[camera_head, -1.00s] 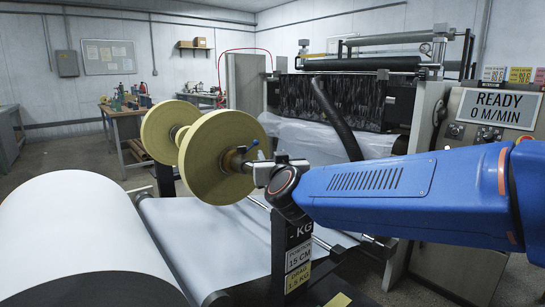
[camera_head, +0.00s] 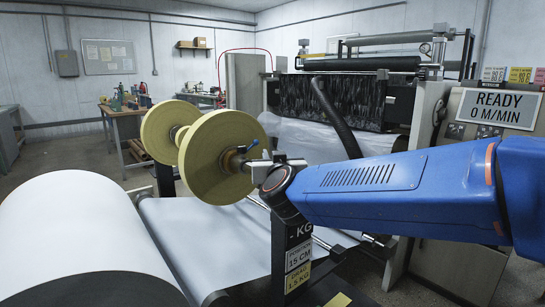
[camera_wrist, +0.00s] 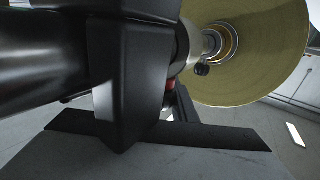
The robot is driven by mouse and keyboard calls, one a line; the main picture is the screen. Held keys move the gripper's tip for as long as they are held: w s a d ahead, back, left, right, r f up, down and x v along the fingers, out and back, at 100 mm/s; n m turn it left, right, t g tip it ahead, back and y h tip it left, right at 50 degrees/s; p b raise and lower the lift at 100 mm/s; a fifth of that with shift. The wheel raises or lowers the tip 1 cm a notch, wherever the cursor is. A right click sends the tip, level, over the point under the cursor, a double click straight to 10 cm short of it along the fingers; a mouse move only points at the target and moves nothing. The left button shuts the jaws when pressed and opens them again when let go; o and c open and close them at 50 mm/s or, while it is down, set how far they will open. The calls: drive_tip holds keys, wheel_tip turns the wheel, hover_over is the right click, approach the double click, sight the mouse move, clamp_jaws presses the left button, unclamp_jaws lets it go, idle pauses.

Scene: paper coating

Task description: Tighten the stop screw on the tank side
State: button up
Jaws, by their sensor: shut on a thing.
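A shaft carries two yellow discs (camera_head: 212,160). A brass-coloured collar (camera_head: 234,161) sits against the near disc, with a small blue lever (camera_head: 252,146) beside it. My gripper (camera_head: 257,168) is at this shaft end, close to the collar, and is shut on what looks like the stop screw. The grip itself is hidden in both views. In the wrist view a large dark body (camera_wrist: 130,75) fills the left and middle, with the yellow disc (camera_wrist: 250,55) and a small black knob (camera_wrist: 202,69) to its right.
A big white paper roll (camera_head: 75,225) is at front left, with a white web (camera_head: 205,235) beside it. A dark post with labels (camera_head: 297,255) stands under my wrist. The coating machine (camera_head: 335,100) and its panel reading READY (camera_head: 497,107) are behind.

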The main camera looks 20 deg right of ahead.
drive_tip(key=shift+h, duration=0.3)
drive_tip(key=shift+s+d+m+g+h, duration=0.35)
drive_tip(key=shift+d+m+g+h, duration=0.1)
drive_tip(key=shift+m+g+h, duration=1.4)
drive_tip(key=shift+s+d+m+g+h, duration=0.35)
drive_tip(key=shift+m+g+h, duration=1.1)
drive_tip(key=shift+h, duration=0.7)
drive_tip(key=shift+s+d+m+g+h, duration=0.3)
drive_tip(key=shift+d+m+g+h, duration=0.2)
drive_tip(key=shift+m+g+h, duration=1.2)
drive_tip(key=shift+t+h, duration=0.3)
drive_tip(key=o, duration=1)
drive_tip(key=shift+o, duration=0.2)
drive_tip(key=shift+s, duration=0.1)
drive_tip(key=v, duration=1.7)
drive_tip(key=shift+a, duration=0.2)
